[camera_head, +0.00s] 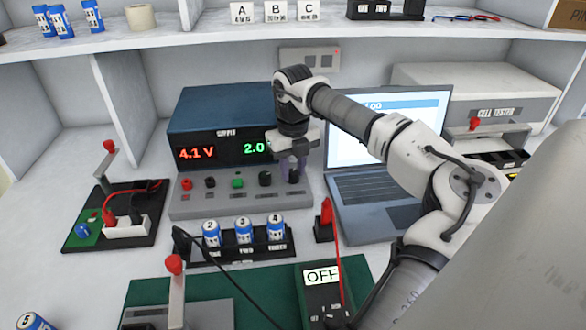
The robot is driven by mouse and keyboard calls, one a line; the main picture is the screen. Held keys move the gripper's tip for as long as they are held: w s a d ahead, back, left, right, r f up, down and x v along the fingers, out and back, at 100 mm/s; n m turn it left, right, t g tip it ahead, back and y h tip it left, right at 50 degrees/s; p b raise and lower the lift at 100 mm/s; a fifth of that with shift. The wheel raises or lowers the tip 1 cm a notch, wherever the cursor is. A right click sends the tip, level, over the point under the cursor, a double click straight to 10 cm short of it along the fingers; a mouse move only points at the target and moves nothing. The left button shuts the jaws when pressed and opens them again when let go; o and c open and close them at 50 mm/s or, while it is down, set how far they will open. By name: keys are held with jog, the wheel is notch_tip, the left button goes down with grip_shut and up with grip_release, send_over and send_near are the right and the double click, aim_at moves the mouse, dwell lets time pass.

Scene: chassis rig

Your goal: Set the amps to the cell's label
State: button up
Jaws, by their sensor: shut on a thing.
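The blue and grey power supply (222,112) stands at the back of the bench. Its red display (197,153) reads 4.1 V and its green display (254,146) reads 2.0, with the rest hidden behind my arm. My gripper (293,171) points down at the right end of its control panel and is shut on the dark right-hand knob (293,177). Another dark knob (265,179) is just left of it. Blue cells numbered 2 (211,234), 3 (243,230) and 4 (275,227) stand in a black holder (240,252). Their small label print is not readable.
A laptop (372,188) is right of the supply, with my arm crossing in front. A meter showing OFF (322,276) and a red probe (326,212) are in front. A lever fixture (118,205) is at left. Cell 5 (33,321) is front left.

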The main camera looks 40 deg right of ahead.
aim_at(293, 172)
jog(key=shift+m, duration=0.5)
jog(key=o, duration=1)
jog(key=shift+c, duration=0.2)
notch_tip(293, 172, up, 14)
jog(key=shift+f, duration=0.1)
dwell(0.3)
